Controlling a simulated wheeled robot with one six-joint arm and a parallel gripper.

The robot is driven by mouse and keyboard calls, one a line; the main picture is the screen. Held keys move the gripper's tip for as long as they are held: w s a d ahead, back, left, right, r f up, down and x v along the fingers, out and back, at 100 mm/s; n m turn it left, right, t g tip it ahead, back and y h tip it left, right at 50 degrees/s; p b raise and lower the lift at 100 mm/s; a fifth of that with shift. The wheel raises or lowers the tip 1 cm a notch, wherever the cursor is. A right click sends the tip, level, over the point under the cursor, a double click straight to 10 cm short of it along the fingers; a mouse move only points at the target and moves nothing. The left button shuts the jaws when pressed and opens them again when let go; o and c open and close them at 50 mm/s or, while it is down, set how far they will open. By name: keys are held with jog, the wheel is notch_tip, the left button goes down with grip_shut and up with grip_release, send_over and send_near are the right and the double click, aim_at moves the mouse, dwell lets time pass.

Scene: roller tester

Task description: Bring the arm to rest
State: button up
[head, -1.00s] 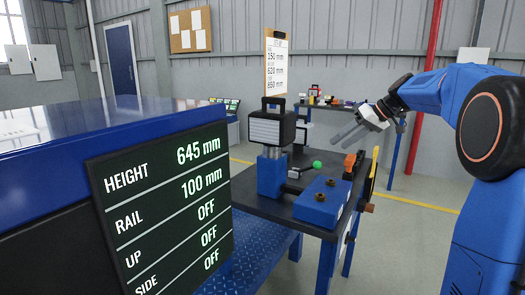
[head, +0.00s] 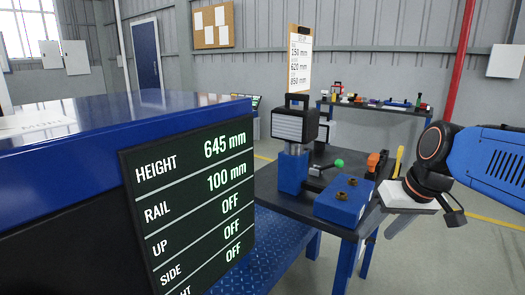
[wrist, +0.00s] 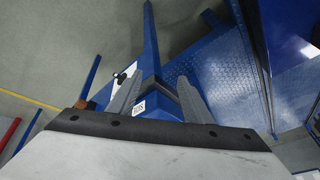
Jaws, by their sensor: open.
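My arm (head: 490,160) is blue with a black wrist and reaches in from the right of the head view. My gripper (head: 397,210) hangs at its end, beside the right edge of the work table, with its fingers partly blurred and hard to make out. In the wrist view my gripper (wrist: 158,98) shows two grey fingers spread apart with nothing between them. Beyond the fingers there are blue table legs, the blue plate and the floor.
A display panel (head: 195,195) stands close at left. The work table (head: 300,203) carries a blue block (head: 345,203), a post with a lamp-like head (head: 295,125) and a green-knobbed lever (head: 339,162). A back bench (head: 385,112) holds small items. A blue tread plate (head: 265,250) lies low in front.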

jog(key=s+d+f+h, duration=0.1)
jog(key=s+f+h, duration=0.1)
jog(key=s+f, duration=0.7)
jog(key=s, duration=0.3)
jog(key=shift+s+d+f+m+t, duration=0.2)
jog(key=shift+d+f+m+t, duration=0.1)
jog(key=shift+f+m, duration=0.1)
